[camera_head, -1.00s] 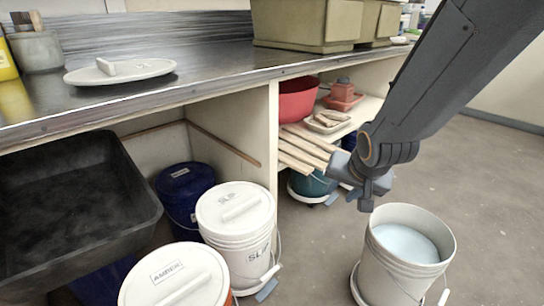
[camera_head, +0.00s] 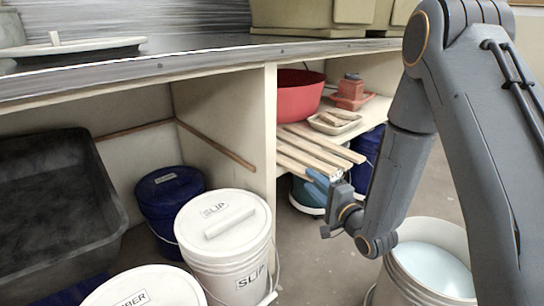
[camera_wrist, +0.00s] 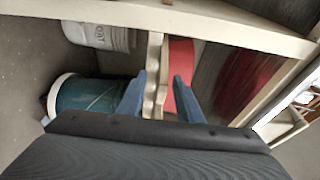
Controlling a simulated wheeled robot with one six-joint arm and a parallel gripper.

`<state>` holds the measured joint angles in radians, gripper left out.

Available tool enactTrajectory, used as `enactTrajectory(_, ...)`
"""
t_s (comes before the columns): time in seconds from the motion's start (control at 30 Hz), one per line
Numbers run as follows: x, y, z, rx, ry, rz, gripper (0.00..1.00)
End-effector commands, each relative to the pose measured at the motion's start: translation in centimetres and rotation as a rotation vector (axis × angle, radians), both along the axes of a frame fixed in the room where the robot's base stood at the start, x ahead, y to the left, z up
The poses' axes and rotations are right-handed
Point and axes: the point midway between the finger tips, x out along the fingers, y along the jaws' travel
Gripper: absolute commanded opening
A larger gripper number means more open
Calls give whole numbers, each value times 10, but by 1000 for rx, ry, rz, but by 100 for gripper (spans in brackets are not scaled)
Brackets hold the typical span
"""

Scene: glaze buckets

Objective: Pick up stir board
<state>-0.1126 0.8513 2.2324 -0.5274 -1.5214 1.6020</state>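Several pale wooden boards (camera_head: 312,148) lie side by side on the shelf under the counter, with their ends sticking out past its front. I cannot tell which one is the stir board. My gripper (camera_head: 319,181) is at the boards' front ends, just below them in the head view. In the wrist view, my gripper (camera_wrist: 160,86) has its two blue fingers spread apart. Pale board ends (camera_wrist: 154,75) show between the fingers, with visible gaps beside them. Contact is not clear.
A red basin (camera_head: 297,95) and a small tray (camera_head: 335,122) stand on the shelf behind the boards. A teal bucket (camera_wrist: 88,96) is below. A white slip bucket (camera_head: 222,240) stands left, and an open bucket (camera_head: 408,290) stands right, partly behind my arm.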

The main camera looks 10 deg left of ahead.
Motion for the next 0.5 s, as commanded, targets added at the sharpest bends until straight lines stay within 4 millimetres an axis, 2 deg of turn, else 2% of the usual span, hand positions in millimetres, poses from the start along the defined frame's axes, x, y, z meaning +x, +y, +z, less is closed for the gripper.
enactTrajectory(0.5,51,35,3,-1,-3,1,33)
